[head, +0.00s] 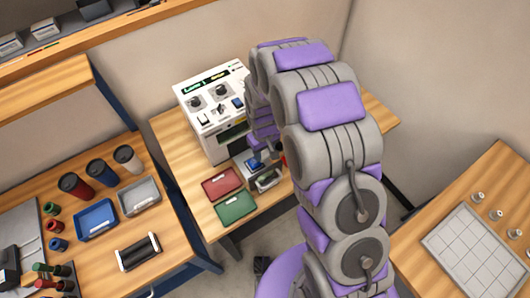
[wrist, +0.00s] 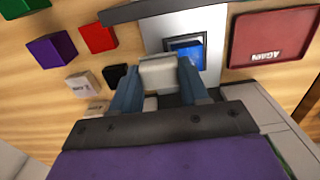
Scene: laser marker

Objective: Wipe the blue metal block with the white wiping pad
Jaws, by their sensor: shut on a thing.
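My gripper (wrist: 157,82) is shut on the white wiping pad (wrist: 158,72), which sits between its two blue-grey fingertips in the wrist view. The blue metal block (wrist: 184,49) lies just beyond and to the right of the pad, on a light grey plate (wrist: 211,22). The right finger and pad overlap the block's near edge in the picture; I cannot tell whether the pad touches it. In the head view the blue block (head: 256,163) shows small in front of the white laser marker (head: 208,110); my arm hides much of that area.
A red tray (wrist: 272,40) marked "AGAIN" lies right of the plate. Purple (wrist: 52,49), red (wrist: 98,37), black (wrist: 115,75) and pale blocks lie to the left. A green tray (head: 235,207) sits at the bench's front. A dark bar (wrist: 155,8) crosses above the plate.

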